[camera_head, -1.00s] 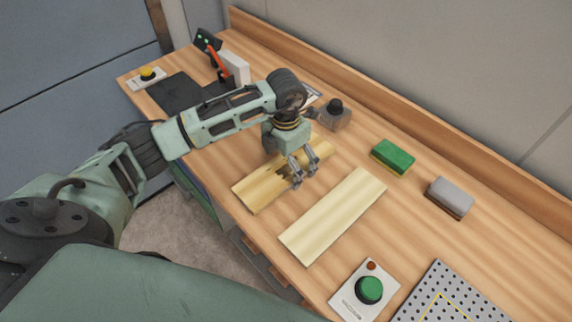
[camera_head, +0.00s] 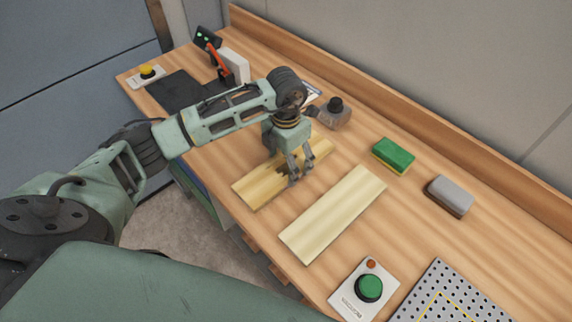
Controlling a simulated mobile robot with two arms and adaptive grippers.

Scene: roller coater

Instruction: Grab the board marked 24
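Two flat boards lie on the wooden bench. The darker yellow-brown board (camera_head: 262,190) has a dark mark near its middle, partly hidden by my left gripper. The paler board (camera_head: 335,214) lies to its right and is bare on top. No number can be read on either. My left gripper (camera_head: 300,178) points down at the right long edge of the darker board, its fingertips a little apart with nothing seen between them. Whether they touch the board cannot be told. My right gripper is not in view.
A green button box (camera_head: 369,288) and a perforated grey plate (camera_head: 452,300) are at the front right. A green sponge (camera_head: 393,156), a grey block (camera_head: 449,197) and a dark-knobbed grey object (camera_head: 335,113) stand toward the back ledge. A yellow button box (camera_head: 147,76) is far left.

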